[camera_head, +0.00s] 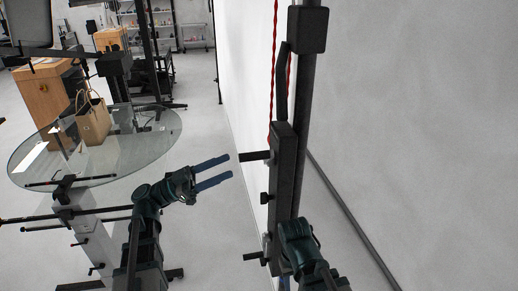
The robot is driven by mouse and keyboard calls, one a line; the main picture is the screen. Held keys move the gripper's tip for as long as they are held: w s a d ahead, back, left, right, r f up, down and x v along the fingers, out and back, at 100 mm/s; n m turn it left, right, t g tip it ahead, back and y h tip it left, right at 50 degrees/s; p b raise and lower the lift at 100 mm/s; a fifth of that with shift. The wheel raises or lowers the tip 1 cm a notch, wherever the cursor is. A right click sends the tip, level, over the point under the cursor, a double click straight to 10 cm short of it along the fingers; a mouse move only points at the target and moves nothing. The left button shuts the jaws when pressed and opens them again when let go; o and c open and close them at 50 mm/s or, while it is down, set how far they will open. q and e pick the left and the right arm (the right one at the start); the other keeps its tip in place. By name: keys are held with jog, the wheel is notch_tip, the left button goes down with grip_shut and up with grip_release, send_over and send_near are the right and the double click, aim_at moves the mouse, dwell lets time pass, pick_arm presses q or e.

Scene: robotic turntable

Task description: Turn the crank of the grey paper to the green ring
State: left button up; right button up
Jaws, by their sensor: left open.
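My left gripper (213,170) is open and empty, its two blue fingers pointing right toward a black upright bracket (284,165). A short dark handle (254,156) sticks out to the left from the bracket, a small gap beyond my upper fingertip. A dark knob (265,198) and a lower handle (253,257) also stick out on that side. I cannot tell which handle is the grey paper's crank. No green ring can be made out. My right gripper (285,284) is at the bottom edge by the bracket's foot, mostly hidden by its own arm.
A round glass table (150,123) with a paper bag (93,120) stands at the left. Red cords (273,70) hang beside a black pole (305,85). A large pale sheet or wall (420,130) fills the right.

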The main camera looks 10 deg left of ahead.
aim_at(261, 152)
pick_arm(q)
jog(key=p+x, duration=0.3)
jog(key=x, duration=0.8)
grip_shut()
jog(key=shift+f, duration=0.1)
dwell(1.1)
